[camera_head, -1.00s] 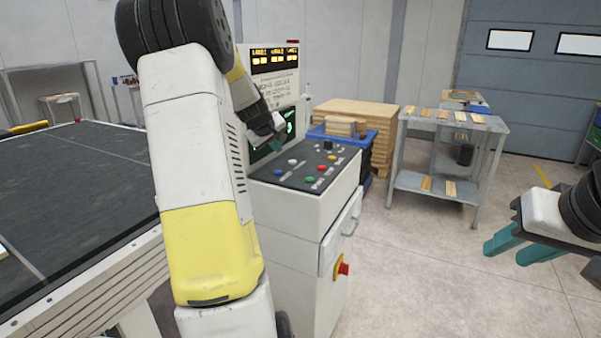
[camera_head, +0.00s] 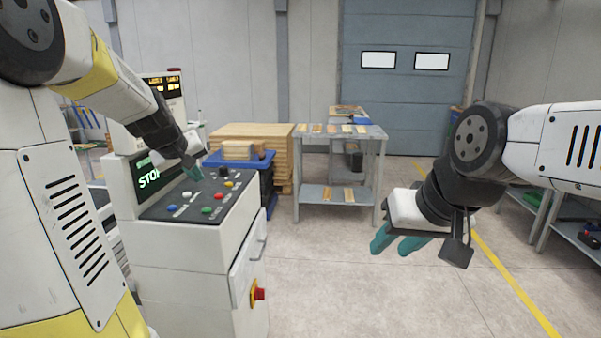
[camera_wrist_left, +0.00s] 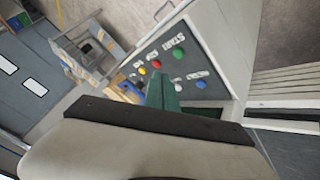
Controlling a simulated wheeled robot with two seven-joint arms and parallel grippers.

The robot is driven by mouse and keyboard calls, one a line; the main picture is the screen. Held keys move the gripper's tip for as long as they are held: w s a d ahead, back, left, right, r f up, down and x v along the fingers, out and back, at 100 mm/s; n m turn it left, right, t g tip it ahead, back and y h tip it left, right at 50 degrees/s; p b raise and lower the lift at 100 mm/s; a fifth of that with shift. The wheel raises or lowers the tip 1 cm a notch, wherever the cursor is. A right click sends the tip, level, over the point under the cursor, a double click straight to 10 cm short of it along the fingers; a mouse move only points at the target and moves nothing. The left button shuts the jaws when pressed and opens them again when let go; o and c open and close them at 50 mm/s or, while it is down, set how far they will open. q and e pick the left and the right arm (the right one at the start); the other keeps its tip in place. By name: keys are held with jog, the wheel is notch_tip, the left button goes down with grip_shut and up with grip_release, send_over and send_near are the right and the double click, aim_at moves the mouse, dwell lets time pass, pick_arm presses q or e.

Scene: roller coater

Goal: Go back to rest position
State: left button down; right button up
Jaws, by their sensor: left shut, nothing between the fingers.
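My left gripper (camera_head: 194,172) is shut and empty, its teal fingers over the back part of the control panel (camera_head: 160,211) of the machine. In the left wrist view its fingers (camera_wrist_left: 163,92) overlap the panel with its coloured buttons; I cannot tell whether they touch it. My right gripper (camera_head: 400,242) hangs in free air at the right, above the floor. Its two teal fingers are apart with nothing between them. The machine's screen (camera_head: 150,175) shows green letters, partly cut by the panel and arm.
A red emergency knob on a yellow plate (camera_head: 258,292) sticks out of the cabinet front. Behind stand a blue crate (camera_head: 266,163), stacked wooden boards (camera_head: 284,135) and a grey metal table (camera_head: 302,143) with wood pieces. The floor (camera_head: 330,270) between cabinet and right gripper is clear.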

pick_arm(q)
jog(key=s+d+m, duration=0.2)
jog(key=s+d, duration=0.2)
jog(key=s, duration=0.5)
jog(key=s+d+f+m+g+h, duration=0.1)
jog(key=s+d+m, duration=0.1)
jog(key=s+d, duration=0.3)
jog(key=s+d+m+g, duration=0.1)
jog(key=s+d+m, duration=0.2)
jog(key=s, duration=0.9)
jog(key=shift+s+d+f+h, duration=0.3)
jog(key=shift+d+f+h, duration=0.1)
jog(key=shift+d, duration=0.7)
